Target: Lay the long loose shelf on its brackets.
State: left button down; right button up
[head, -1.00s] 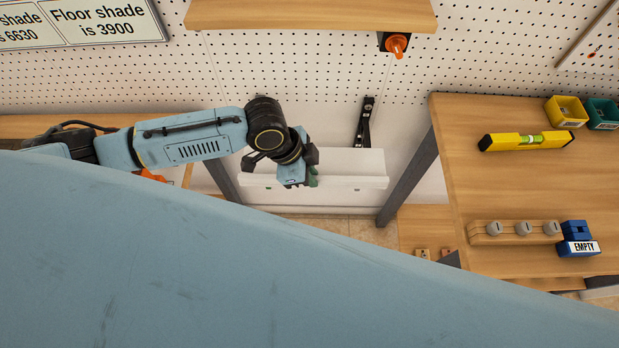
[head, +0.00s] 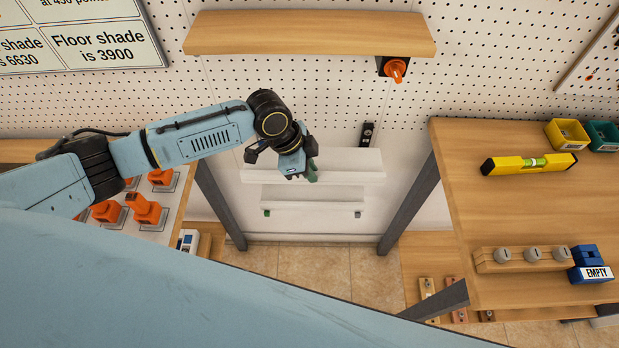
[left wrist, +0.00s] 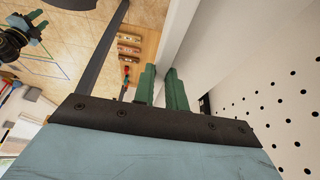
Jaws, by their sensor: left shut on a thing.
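The long white shelf (head: 345,166) is held level in front of the pegboard, below the wooden wall shelf. My left gripper (head: 309,174) is shut on its front edge, near the middle. In the left wrist view the green fingers (left wrist: 163,90) have the pale board (left wrist: 178,35) between or beside them; the exact contact is unclear. A black bracket (head: 367,132) on the wall shows above the shelf's right part, its lower part hidden behind the board. No left bracket is visible; my arm covers that area. My right gripper (left wrist: 36,24) seems to show small at the left wrist view's upper left.
A wooden shelf (head: 310,35) hangs above, with an orange item (head: 395,70) at its right end. A lower white ledge (head: 312,206) lies beneath. A bench (head: 520,215) with a yellow level (head: 528,163) stands right. Orange objects (head: 147,210) are at left.

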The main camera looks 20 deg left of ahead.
pick_arm(q)
jog(key=shift+w+a+b, duration=0.25)
jog(key=shift+w+b, duration=0.1)
jog(key=shift+w, duration=0.55)
jog(key=shift+w+a+b, duration=0.2)
jog(key=shift+w+b, duration=0.15)
jog(key=shift+w, duration=0.55)
jog(key=shift+r, duration=0.1)
jog(key=shift+p, duration=0.9)
jog(key=shift+f+b, duration=0.45)
jog(key=shift+f, duration=0.35)
dwell(0.3)
jog(key=c, duration=1.3)
grip_release()
jog(key=shift+c, duration=0.2)
jog(key=p+v, duration=0.1)
jog(key=v, duration=0.6)
jog(key=shift+a+r, duration=0.1)
jog(key=shift+r, duration=0.15)
